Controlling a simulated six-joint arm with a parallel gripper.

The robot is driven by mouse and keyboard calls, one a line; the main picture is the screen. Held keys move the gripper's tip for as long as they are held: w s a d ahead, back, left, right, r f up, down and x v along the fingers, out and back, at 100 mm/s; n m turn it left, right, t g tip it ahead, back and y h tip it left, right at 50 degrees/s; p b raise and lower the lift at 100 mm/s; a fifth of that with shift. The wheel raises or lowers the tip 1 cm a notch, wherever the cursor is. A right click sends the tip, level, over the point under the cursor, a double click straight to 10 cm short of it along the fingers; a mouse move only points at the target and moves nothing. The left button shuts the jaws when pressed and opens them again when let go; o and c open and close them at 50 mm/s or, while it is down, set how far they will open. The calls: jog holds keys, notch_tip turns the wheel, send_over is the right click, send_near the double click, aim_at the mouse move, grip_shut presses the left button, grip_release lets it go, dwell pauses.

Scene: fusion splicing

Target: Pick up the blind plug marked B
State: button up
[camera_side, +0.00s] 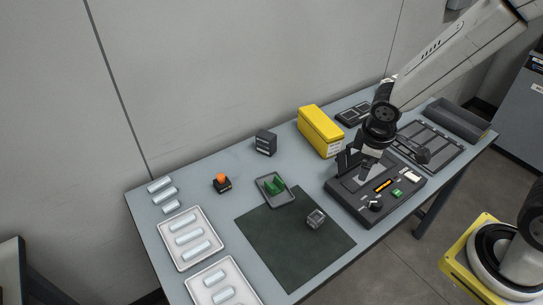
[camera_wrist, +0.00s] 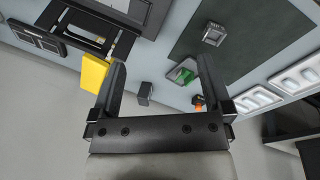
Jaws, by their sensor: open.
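No letter B is legible in either view, so I cannot tell which piece is the blind plug marked B. Several pale cylindrical pieces (camera_side: 165,205) lie loose at the table's left end, and similar ones lie in white trays. A small orange-topped piece (camera_side: 222,178) stands on a dark base; it also shows in the wrist view (camera_wrist: 197,100). A green piece (camera_side: 275,186) sits in a small grey tray. My gripper (camera_side: 348,160) is raised above the black device's left side. In the wrist view its fingers (camera_wrist: 160,63) are wide apart with nothing held between them.
The black device (camera_side: 345,192) with buttons stands below my gripper. A yellow box (camera_side: 320,132) and a dark block (camera_side: 265,142) stand toward the wall. A greyish cube (camera_side: 316,219) is on the dark mat (camera_side: 280,245). White trays (camera_side: 165,237) line the left end.

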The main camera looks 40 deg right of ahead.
aim_at(225, 185)
jog(key=w+a+f+n+t+h, duration=0.15)
jog(key=w+f+n+h, duration=0.3)
jog(key=w+n, duration=0.5)
jog(key=w+a+f+n+t, duration=0.2)
jog(key=w+a+n, duration=0.1)
jog(key=a+n, duration=0.1)
jog(key=w+a+f+n+t+y, duration=0.1)
jog(key=w+a+f+n+t, duration=0.2)
jog(key=w+n, duration=0.1)
jog(key=w+a+f+n+t+y, duration=0.1)
jog(key=w+a+f+n+t, duration=0.2)
jog(key=n, duration=0.3)
jog(key=shift+w+a, duration=0.6)
jog(key=shift+a, duration=0.25)
jog(key=a+f+n+t+y, duration=0.1)
jog(key=a+n, duration=0.1)
jog(key=a, duration=0.1)
jog(key=a+f+n+y, duration=0.2)
jog(key=a, duration=0.1)
jog(key=w+a+f+n+t+y, duration=0.1)
jog(key=a+n+y, duration=0.1)
jog(key=a+n, duration=0.1)
jog(key=shift+a+f+t, duration=0.3)
jog(key=shift+a+t, duration=0.05)
jog(key=shift+a, duration=0.15)
jog(key=shift+x, duration=1.3)
jog(key=shift+w+f, duration=0.1)
jog(key=shift+w, duration=0.05)
jog(key=shift+x, duration=2.4)
jog(key=shift+d, duration=0.1)
